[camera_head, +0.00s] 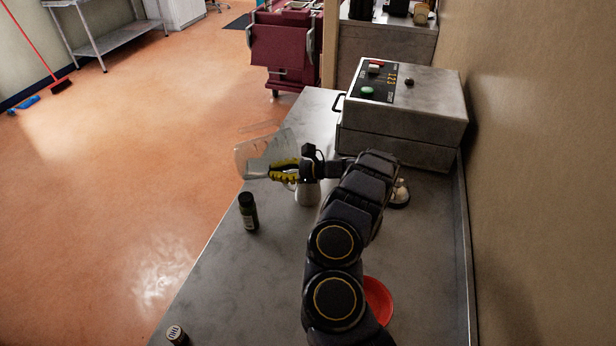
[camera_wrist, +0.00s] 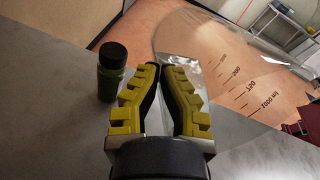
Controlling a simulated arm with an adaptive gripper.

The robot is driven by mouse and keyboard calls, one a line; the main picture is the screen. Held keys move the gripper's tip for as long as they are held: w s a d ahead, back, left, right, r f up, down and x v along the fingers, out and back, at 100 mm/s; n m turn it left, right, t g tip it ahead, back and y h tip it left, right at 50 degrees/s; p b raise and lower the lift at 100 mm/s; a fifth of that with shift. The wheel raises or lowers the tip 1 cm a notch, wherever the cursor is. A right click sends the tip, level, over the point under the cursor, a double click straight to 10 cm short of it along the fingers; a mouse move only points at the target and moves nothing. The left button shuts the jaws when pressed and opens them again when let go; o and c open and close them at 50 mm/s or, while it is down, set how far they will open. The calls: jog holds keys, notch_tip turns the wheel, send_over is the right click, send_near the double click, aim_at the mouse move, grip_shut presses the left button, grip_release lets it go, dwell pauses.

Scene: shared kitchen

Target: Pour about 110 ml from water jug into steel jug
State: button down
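The water jug (camera_head: 248,152) is clear, with printed volume marks that show in the wrist view (camera_wrist: 236,72). It is held up off the counter, near its left edge. My gripper (camera_head: 285,172) is shut on its handle side; its yellow fingers (camera_wrist: 160,88) converge in the wrist view. The jug's exact tilt and water level are hard to tell. The steel jug (camera_head: 307,193) stands on the counter just below and right of the gripper, its upper part hidden by the gripper. I see no stream of water.
A dark green bottle (camera_head: 248,212) stands near the counter's left edge, and another small bottle (camera_head: 177,335) at the front. A metal machine (camera_head: 405,110) stands behind. A red bowl (camera_head: 378,300) and a small item (camera_head: 400,193) are right of my arm.

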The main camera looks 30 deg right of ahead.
jog(key=shift+w+a+f+g+h, duration=0.2)
jog(key=shift+w+a+g+h, duration=0.1)
jog(key=shift+a+h, duration=0.15)
jog(key=shift+w+a+f+g+h, duration=0.15)
jog(key=shift+a+f+g+h, duration=0.05)
jog(key=shift+a+g+h, duration=0.2)
jog(key=shift+w+a+f+n+g+h, duration=0.1)
jog(key=shift+n+g+h, duration=0.1)
jog(key=shift+h, duration=0.35)
jog(key=shift+a+f+n+g+h, duration=0.1)
jog(key=shift+g+h, duration=0.1)
jog(key=shift+h, duration=0.3)
jog(key=shift+f, duration=0.2)
jog(key=shift+f, duration=0.1)
dwell(0.5)
